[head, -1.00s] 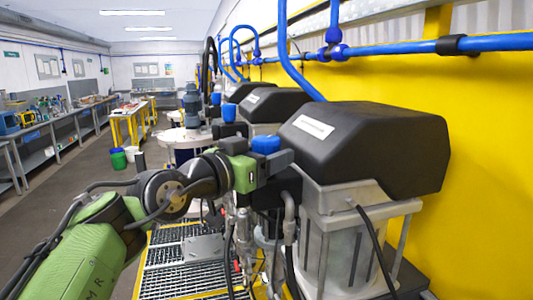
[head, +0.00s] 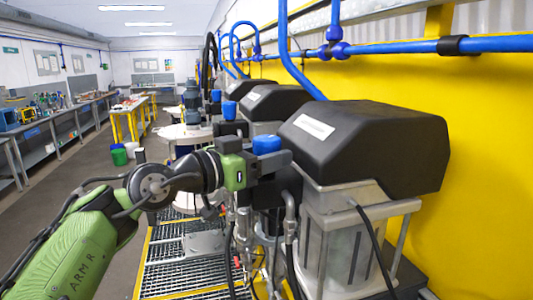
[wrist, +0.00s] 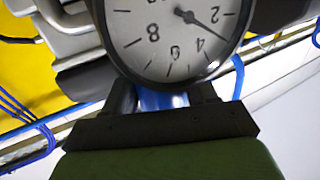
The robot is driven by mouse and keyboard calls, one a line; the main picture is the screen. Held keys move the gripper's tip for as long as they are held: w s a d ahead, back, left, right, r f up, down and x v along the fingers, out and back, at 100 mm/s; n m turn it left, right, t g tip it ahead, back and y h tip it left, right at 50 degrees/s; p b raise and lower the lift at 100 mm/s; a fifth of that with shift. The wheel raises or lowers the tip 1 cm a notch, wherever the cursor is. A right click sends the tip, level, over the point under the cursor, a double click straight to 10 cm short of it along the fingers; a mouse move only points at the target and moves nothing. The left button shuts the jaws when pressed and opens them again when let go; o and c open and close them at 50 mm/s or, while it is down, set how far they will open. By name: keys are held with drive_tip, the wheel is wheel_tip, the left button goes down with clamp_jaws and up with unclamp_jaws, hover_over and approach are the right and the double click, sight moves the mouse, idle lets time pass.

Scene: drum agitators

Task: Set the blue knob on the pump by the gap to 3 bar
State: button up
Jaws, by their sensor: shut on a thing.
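The blue knob (head: 266,144) is on the nearest pump (head: 365,150), which has a black hood and a grey metal frame. My gripper (head: 268,160) is shut on this knob, with dark fingers on its sides. In the wrist view, part of the blue knob (wrist: 165,101) shows between the fingers (wrist: 163,98). A round white pressure gauge (wrist: 170,35) stands just beyond it, seen tilted and cut off at the top. Its needle points between 2 and 4, near the middle. Most of the knob is hidden there.
More black-hooded pumps (head: 272,102) stand in a row behind, with another blue knob (head: 229,110). A blue pipe (head: 400,47) runs along the yellow wall (head: 480,150). Hoses hang below my gripper over a metal grating (head: 185,265). The aisle at left is open floor.

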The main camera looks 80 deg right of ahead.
drive_tip(key=o, duration=0.7)
drive_tip(key=b+v, duration=0.1)
drive_tip(key=v, duration=1.5)
drive_tip(key=shift+d, duration=0.1)
